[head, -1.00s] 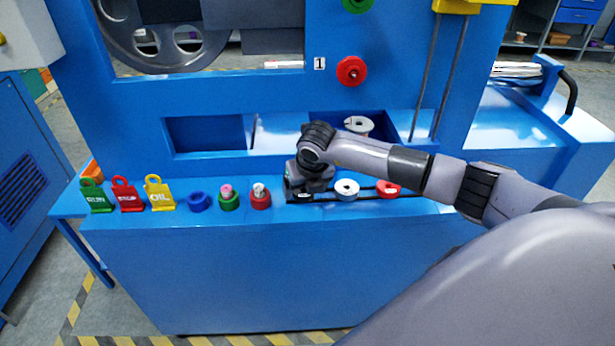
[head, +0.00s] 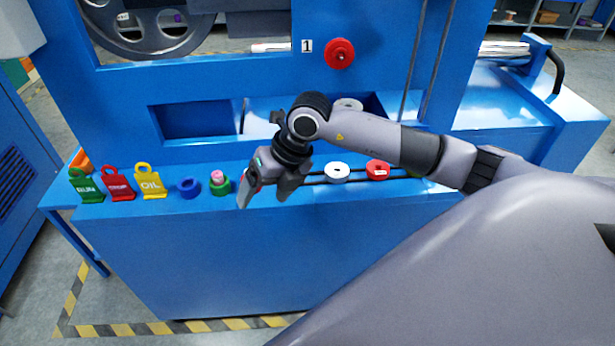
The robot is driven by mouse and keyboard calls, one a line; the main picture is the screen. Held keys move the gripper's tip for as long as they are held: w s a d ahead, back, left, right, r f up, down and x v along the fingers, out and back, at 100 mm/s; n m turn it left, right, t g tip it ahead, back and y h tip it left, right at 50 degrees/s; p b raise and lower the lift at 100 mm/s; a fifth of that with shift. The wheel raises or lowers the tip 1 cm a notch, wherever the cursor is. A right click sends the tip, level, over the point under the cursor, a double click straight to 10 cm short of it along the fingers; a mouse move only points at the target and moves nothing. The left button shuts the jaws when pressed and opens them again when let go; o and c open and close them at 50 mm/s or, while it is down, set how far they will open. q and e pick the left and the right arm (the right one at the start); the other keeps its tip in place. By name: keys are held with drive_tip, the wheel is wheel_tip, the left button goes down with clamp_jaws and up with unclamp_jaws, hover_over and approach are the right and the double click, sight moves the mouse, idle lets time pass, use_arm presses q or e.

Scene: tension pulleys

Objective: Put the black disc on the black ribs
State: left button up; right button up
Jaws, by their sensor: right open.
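My right gripper (head: 262,198) hangs over the front ledge, tilted, with its jaws open and apart near the row of coloured pieces. Black ribs (head: 316,174) run along the ledge to the right of the gripper. A white disc (head: 337,172) and a red disc (head: 377,170) sit on them. The left end of the ribs is hidden behind my gripper. I cannot make out a black disc; it may be hidden by my arm. My left gripper is not in view.
Green (head: 87,186), red (head: 118,185) and yellow (head: 150,182) tags stand at the left of the ledge. A blue ring (head: 188,188) and a green piece with a pink top (head: 219,184) sit between them and my gripper. A blue panel rises behind.

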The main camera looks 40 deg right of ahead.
drive_tip(key=s+a+r+m+t+y, duration=0.2)
drive_tip(key=s+a+r+m+y, duration=0.1)
drive_tip(key=a+y, duration=0.45)
drive_tip(key=s+a+r+m+t+y, duration=0.2)
drive_tip(key=s+a+m+y, duration=0.3)
drive_tip(key=a, duration=0.4)
drive_tip(key=w+d+f+m+t+h, duration=0.1)
drive_tip(key=d+f+m+t+h, duration=0.8)
drive_tip(key=m, duration=0.8)
drive_tip(key=s+d+f+m+g+h, duration=0.2)
drive_tip(key=s+f+m+g, duration=0.1)
drive_tip(key=s+f, duration=0.2)
drive_tip(key=s+d+f+m+g+h, duration=0.2)
drive_tip(key=s+f+m+h, duration=0.1)
drive_tip(key=f, duration=0.5)
drive_tip(key=s+m, duration=0.1)
drive_tip(key=s, duration=0.1)
drive_tip(key=shift+s+d+g, duration=0.25)
drive_tip(key=shift+s+g, duration=0.05)
drive_tip(key=shift+g, duration=0.1)
drive_tip(key=shift+r, duration=0.1)
